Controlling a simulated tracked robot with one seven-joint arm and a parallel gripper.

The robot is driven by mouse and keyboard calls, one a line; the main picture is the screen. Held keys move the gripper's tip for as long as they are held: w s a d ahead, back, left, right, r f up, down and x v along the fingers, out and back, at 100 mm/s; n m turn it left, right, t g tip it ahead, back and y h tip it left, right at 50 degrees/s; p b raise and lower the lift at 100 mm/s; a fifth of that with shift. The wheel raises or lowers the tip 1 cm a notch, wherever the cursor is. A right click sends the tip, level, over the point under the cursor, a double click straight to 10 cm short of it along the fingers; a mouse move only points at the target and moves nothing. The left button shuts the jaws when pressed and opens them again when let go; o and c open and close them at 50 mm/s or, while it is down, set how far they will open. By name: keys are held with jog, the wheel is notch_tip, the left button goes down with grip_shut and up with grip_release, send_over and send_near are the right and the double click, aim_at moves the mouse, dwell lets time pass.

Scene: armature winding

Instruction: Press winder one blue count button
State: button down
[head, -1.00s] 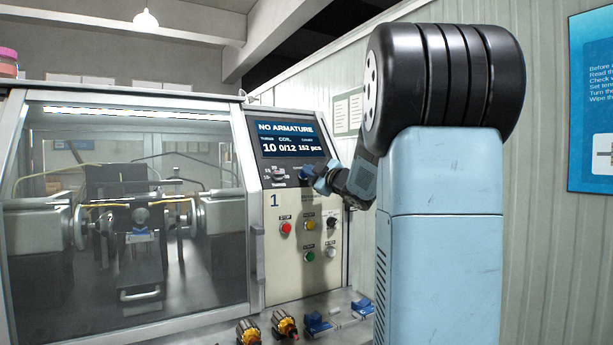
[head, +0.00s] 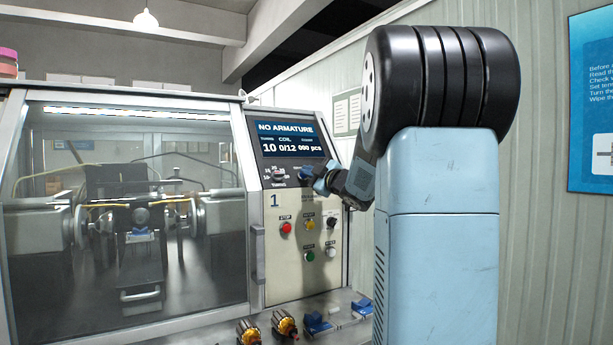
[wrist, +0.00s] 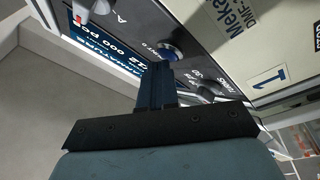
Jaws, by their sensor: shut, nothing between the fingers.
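Winder one's control panel (head: 309,250) has a display (head: 290,140) reading NO ARMATURE, coil 0/12 and 000 pcs. My gripper (head: 306,174) is shut and empty at the upper right of the panel. In the wrist view my closed fingers (wrist: 158,70) end right at the button's edge. I cannot tell whether they touch it. In the head view my gripper hides the button.
A turns selector knob (head: 279,175) sits left of my gripper. Below are red (head: 286,227), yellow (head: 309,225) and green (head: 309,256) buttons, plus black and white controls. Armatures (head: 284,323) and blue holders (head: 316,322) lie on the front ledge. The glazed winder door (head: 130,210) is shut.

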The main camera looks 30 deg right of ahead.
dwell(0.6)
jog(key=shift+s+r, duration=0.15)
jog(key=s+r, duration=0.3)
jog(key=s, duration=0.2)
jog(key=shift+r, duration=0.25)
dwell(0.4)
dwell(0.4)
